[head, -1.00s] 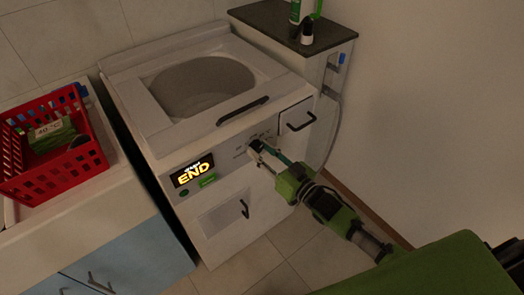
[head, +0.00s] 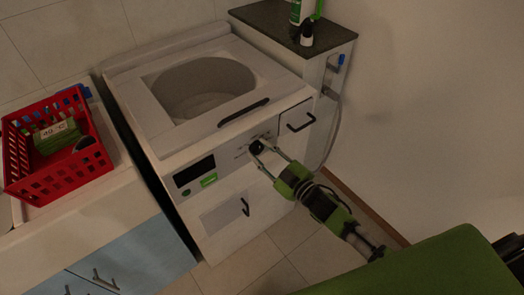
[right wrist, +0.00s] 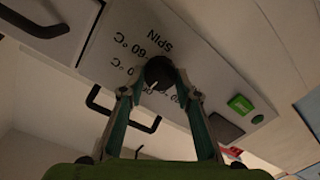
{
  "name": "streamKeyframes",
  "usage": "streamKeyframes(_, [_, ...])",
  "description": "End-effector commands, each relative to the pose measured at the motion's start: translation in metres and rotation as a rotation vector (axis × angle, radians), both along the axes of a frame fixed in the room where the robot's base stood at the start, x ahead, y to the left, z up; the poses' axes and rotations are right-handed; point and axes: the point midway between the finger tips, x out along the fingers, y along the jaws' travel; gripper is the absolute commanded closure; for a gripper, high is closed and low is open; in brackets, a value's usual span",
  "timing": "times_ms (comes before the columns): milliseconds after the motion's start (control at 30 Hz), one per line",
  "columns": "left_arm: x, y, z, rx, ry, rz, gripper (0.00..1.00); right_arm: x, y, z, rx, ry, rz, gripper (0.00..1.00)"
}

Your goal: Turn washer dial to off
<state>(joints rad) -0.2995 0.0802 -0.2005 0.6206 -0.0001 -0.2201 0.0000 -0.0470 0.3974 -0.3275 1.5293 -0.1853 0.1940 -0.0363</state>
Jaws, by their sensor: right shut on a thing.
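The white top-loading washer (head: 165,138) stands in the middle of the head view, with its round drum open at the top. Its black dial (head: 257,147) is on the front panel, right of the display (head: 194,171), which is dark. My right gripper (head: 262,153) is shut on the dial, one finger on each side. In the right wrist view the dial (right wrist: 159,70) sits between the fingertips (right wrist: 158,90), with SPIN and temperature marks around it. Some marks are hidden by the fingers. The dial's exact setting is hard to read. My left gripper is not in view.
A red basket (head: 60,180) with a 40 °C box (head: 56,138) stands on the counter at left. A dark-topped cabinet (head: 270,25) with bottles is behind right. Black handles (head: 301,121) stick out from the washer front. Floor in front is clear.

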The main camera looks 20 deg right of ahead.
Motion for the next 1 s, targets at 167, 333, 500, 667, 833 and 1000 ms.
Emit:
streamKeyframes(167, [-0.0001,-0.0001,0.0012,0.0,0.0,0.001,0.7,-0.0001,0.0002,-0.0001,-0.06,-0.021,-0.001,0.91])
streamKeyframes(333, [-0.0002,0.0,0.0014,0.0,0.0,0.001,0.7,-0.0001,0.0002,-0.0002,-0.087,-0.031,0.0,0.91])
streamKeyframes(500, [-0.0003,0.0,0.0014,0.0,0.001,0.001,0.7,-0.0002,0.0001,-0.0003,-0.094,-0.033,0.0,0.91])
streamKeyframes(667, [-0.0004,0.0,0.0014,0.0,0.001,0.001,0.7,-0.0002,0.0001,-0.0003,-0.093,-0.033,0.0,0.91])
streamKeyframes(833, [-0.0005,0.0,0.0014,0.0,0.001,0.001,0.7,-0.0002,0.0001,-0.0003,-0.092,-0.032,-0.001,0.53])
streamKeyframes(1000, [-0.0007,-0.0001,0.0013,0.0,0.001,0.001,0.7,-0.0002,0.0001,-0.0003,-0.092,-0.032,-0.001,0.53])
